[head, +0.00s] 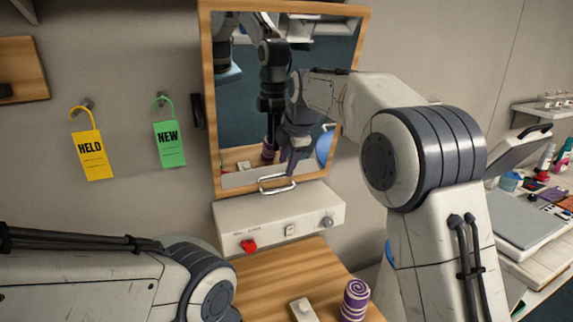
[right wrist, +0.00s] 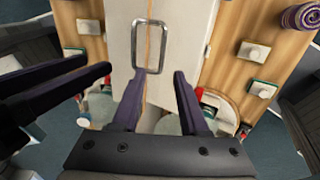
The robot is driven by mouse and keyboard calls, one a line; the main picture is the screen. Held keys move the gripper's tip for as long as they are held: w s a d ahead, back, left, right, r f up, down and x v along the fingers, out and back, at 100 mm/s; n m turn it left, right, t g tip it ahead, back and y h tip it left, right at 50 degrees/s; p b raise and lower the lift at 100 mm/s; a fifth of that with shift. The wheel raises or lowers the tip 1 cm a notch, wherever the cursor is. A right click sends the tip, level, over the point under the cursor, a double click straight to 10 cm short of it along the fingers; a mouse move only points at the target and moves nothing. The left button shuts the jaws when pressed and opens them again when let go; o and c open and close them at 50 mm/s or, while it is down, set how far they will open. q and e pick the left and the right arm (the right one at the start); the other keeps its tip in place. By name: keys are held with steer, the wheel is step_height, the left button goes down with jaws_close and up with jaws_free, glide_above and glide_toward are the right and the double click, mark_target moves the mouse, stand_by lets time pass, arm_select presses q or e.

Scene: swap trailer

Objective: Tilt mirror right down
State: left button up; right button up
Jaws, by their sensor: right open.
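The mirror (head: 250,80) hangs on the wall in a light wooden frame, with a metal loop handle (head: 277,184) at its bottom edge. The handle also shows in the right wrist view (right wrist: 135,48), ahead of the fingertips. My right gripper (head: 288,172) is in front of the lower mirror, just above the handle in the picture. In the right wrist view its two purple fingers (right wrist: 158,72) are apart with nothing held; I see no grip on the handle. Another pair of purple fingers at left there looks like a reflection. My left gripper is outside the head view.
A white panel (head: 230,222) with a red switch (head: 249,246) and a knob (head: 327,222) sits below the mirror. A purple spiral roll (head: 354,300) stands on the wooden counter (head: 270,280). Yellow HELD (head: 93,155) and green NEW (head: 169,146) tags hang left.

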steer(key=s+a+f+m+g, duration=0.1)
steer(key=s+a+f+m, duration=0.15)
steer(key=s, duration=0.75)
steer(key=s+a+f+m+g, duration=0.1)
steer(key=s+f+m+g, duration=0.2)
steer(key=s, duration=0.6)
steer(key=s+a+f+m, duration=0.2)
steer(key=s+f+m, duration=0.15)
steer(key=s, duration=0.65)
steer(key=s+d+f+m, duration=0.2)
steer(key=s, duration=0.5)
steer(key=s+d+f+m+g, duration=0.1)
steer(key=s+d+f+m, duration=0.1)
steer(key=s, duration=0.4)
steer(key=shift+s+d+f+m+h, duration=0.4)
steer(key=shift+f+m, duration=0.3)
steer(key=shift+m, duration=0.1)
